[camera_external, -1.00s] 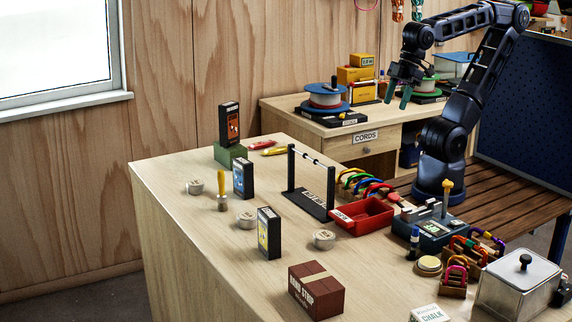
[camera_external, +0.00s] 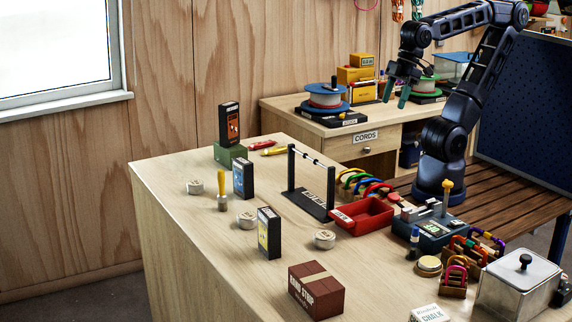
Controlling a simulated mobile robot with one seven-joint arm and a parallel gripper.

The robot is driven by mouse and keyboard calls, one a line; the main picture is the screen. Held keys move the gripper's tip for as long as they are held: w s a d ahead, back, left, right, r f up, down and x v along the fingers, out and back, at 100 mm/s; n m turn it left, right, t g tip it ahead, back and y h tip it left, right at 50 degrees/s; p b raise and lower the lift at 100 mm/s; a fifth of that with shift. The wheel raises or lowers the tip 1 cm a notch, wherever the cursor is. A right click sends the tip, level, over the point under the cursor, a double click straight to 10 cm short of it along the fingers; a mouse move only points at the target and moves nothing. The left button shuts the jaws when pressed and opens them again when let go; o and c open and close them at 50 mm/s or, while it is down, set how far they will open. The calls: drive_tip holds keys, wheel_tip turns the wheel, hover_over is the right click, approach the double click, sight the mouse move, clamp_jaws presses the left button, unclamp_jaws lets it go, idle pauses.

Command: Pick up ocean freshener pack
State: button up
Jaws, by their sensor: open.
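Three dark upright packs stand on the wooden bench. The one with a blue front (camera_external: 240,179), in the middle of the row, looks like the ocean freshener pack; its print is too small to read. A pack with an orange front (camera_external: 229,124) stands on a green block (camera_external: 230,153) behind it. A pack with a yellow front (camera_external: 267,233) stands nearer the camera. My gripper (camera_external: 394,91) is open and empty, pointing down in the air at the upper right, well apart from the packs.
A black bar stand (camera_external: 311,205), a red tray (camera_external: 352,226) and coloured carabiners lie between my arm and the packs. Round tins (camera_external: 246,219) and a yellow-handled brush (camera_external: 222,189) stand near the blue pack. A brown box (camera_external: 316,291) sits in front. The bench's left front is clear.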

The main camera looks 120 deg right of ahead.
drive_tip(key=w+d+r+m+g, duration=0.15)
drive_tip(key=w+m, duration=0.25)
drive_tip(key=w, duration=0.6)
drive_tip(key=m+g, duration=0.3)
drive_tip(key=m, duration=0.9)
hover_over(244, 160)
drive_tip(key=f, duration=1.4)
drive_tip(key=shift+a, duration=0.4)
drive_tip(key=shift+w+d+f+m, duration=0.2)
drive_tip(key=shift+f+m, duration=0.2)
drive_tip(key=shift+f, duration=0.05)
wheel_tip(244, 160, down, 6)
drive_tip(key=shift+r, duration=0.1)
drive_tip(key=f, duration=0.4)
drive_tip(key=shift+d+f, duration=0.2)
drive_tip(key=shift+f, duration=0.2)
drive_tip(key=shift+c, duration=0.5)
